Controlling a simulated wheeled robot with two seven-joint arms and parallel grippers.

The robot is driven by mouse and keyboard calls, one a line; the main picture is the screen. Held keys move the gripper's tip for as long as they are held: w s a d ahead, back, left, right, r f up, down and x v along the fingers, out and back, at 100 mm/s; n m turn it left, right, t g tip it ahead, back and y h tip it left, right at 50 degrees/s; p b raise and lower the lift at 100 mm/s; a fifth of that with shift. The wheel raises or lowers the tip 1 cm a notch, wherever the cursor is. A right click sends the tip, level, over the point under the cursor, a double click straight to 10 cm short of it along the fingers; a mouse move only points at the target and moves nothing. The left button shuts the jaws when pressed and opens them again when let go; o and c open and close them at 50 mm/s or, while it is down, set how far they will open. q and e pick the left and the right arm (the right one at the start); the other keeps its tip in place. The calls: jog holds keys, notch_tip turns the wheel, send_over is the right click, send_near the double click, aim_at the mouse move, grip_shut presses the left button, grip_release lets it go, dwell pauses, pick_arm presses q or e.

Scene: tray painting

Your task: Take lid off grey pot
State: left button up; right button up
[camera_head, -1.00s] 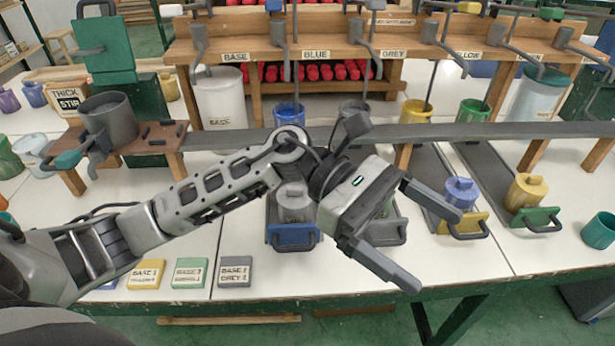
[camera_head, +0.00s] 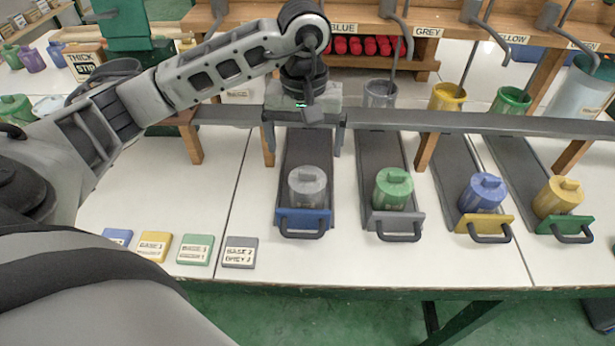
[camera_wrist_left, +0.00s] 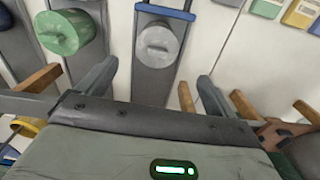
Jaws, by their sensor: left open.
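The grey pot (camera_head: 307,190) stands upright on the dark slide with the blue front, with its grey lid (camera_head: 308,173) and small top handle on it. In the left wrist view the pot (camera_wrist_left: 157,50) shows from above, ahead of the spread fingers. My left gripper (camera_head: 303,150) is open and empty, fingers pointing down, behind the pot and apart from it. The fingers also show in the left wrist view (camera_wrist_left: 157,75). My right gripper is not in view.
Green (camera_head: 393,190), blue (camera_head: 482,194) and yellow (camera_head: 558,198) lidded pots stand on slides to the right. A long grey rail (camera_head: 450,121) crosses behind them. Label cards (camera_head: 195,249) lie at front left. The white table between cards and slides is clear.

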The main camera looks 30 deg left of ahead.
aim_at(308, 171)
pick_arm(q)
jog(key=shift+d+f+p, duration=0.15)
jog(key=shift+f+p, duration=0.15)
jog(key=shift+f, duration=1.4)
jog(key=shift+d+f+p, duration=0.15)
jog(key=shift+f+p, duration=0.15)
jog(key=shift+f, duration=1.4)
jog(key=c, duration=1.1)
